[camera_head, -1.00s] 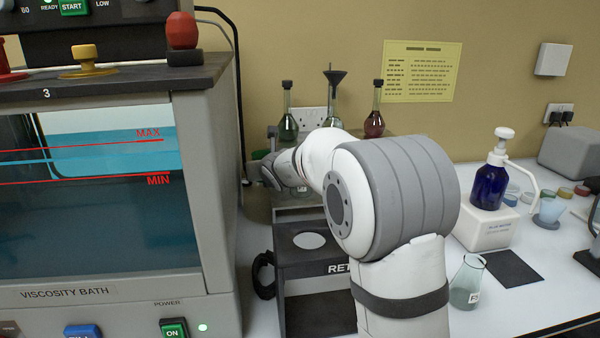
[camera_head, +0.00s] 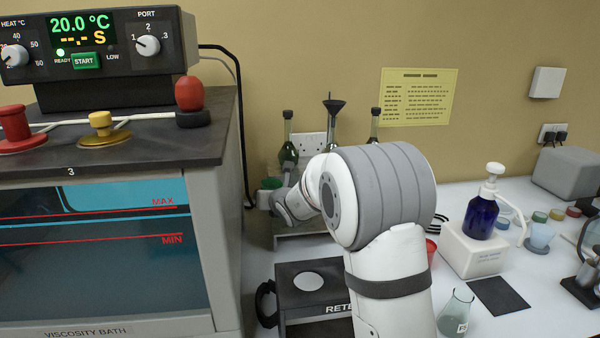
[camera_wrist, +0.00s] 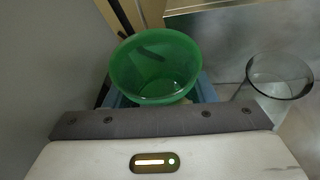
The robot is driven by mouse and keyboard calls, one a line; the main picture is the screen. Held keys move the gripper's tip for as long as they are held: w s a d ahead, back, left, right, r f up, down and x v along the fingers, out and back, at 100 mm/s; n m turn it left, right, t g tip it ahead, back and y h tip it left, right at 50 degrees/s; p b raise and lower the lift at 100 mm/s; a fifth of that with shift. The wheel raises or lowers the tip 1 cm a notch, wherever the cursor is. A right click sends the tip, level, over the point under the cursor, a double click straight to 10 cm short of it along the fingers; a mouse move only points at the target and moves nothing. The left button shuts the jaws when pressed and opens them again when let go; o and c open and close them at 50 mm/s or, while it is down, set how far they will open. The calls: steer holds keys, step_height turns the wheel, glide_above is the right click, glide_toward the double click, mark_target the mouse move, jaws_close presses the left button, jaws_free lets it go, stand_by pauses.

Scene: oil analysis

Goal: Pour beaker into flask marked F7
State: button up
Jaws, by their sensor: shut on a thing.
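A green translucent beaker (camera_wrist: 155,70) is in the middle of the wrist view, just ahead of my gripper (camera_wrist: 160,98). My gripper is shut on it, with bluish parts showing at both its sides. In the head view the green beaker (camera_head: 270,183) shows small beside my gripper (camera_head: 278,200), near the back wall. A conical flask (camera_head: 457,313) with greyish liquid stands at the front right; its label starts with F, but I cannot read the number surely. I see no label on these.
The viscosity bath (camera_head: 90,240) fills the left side. A black box (camera_head: 310,282) stands in front of the arm. A blue pump bottle (camera_head: 482,215) stands on a white block (camera_head: 472,250) at right. A clear glass vessel (camera_wrist: 278,85) is right of the beaker in the wrist view.

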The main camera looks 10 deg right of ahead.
mark_target(270, 185)
steer(key=r+p, duration=0.1)
steer(key=p, duration=0.2)
steer(key=d+r+m+p, duration=0.1)
steer(key=r+p, duration=0.1)
steer(key=p, duration=0.1)
steer(key=shift+y, duration=0.4)
steer(key=r+m+p, duration=0.1)
steer(key=p, duration=0.2)
steer(key=d+r+m+y+p, duration=0.1)
steer(key=r+p, duration=0.1)
steer(key=p, duration=0.2)
steer(key=d+r+m+p, duration=0.1)
steer(key=p, duration=0.2)
steer(key=shift+d+r+t+y, duration=0.25)
steer(key=shift+r+t+y, duration=0.05)
steer(key=shift+r+t, duration=0.1)
steer(key=shift+d+r+m+p, duration=0.15)
steer(key=shift+m+p, duration=0.35)
steer(key=shift+p, duration=0.5)
steer(key=shift+w+f+y+b, duration=0.1)
steer(key=shift+f+y+b, duration=0.3)
steer(key=shift+f, duration=0.1)
steer(key=shift+a+f+m+t+p, duration=0.2)
steer(key=shift+m+t+p, duration=0.15)
steer(key=shift+m, duration=0.35)
steer(key=shift+r+m+y+p, duration=0.3)
steer(key=shift+p, duration=0.1)
steer(key=shift+d+r+m+t+y+p, duration=0.15)
steer(key=shift+r+m+t+y+p, duration=0.25)
steer(key=shift+m+p, duration=0.55)
